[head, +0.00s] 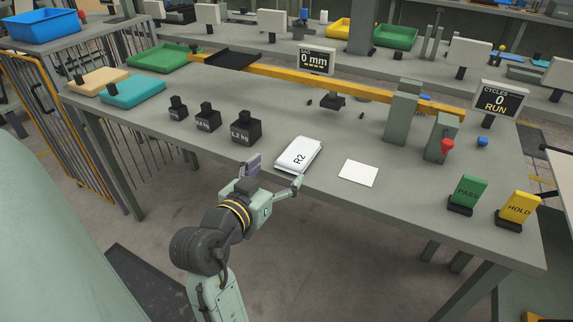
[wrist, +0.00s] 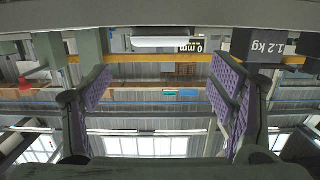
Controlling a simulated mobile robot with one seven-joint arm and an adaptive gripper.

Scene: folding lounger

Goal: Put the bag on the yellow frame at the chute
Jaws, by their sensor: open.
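The white bag (head: 299,155), marked R2, lies flat near the front edge of the grey table. It also shows in the upside-down wrist view (wrist: 166,42), beyond the fingertips and between their lines. My gripper (head: 276,173) is open and empty just in front of the bag at the table edge, its fingers spread to either side. Both purple finger pads show in the wrist view (wrist: 163,80). A long yellow frame (head: 330,82) runs across the back of the table, from a black tray-like piece (head: 232,59) toward the right. I cannot tell which part is the chute.
Black weights, including one marked 1.2 kg (head: 246,132), stand left of the bag. A white card (head: 358,173) lies to its right. Grey posts (head: 402,112), a red knob (head: 447,147) and PASS (head: 467,193) and HOLD (head: 518,208) signs stand farther right. A "0 mm" display (head: 315,61) stands behind.

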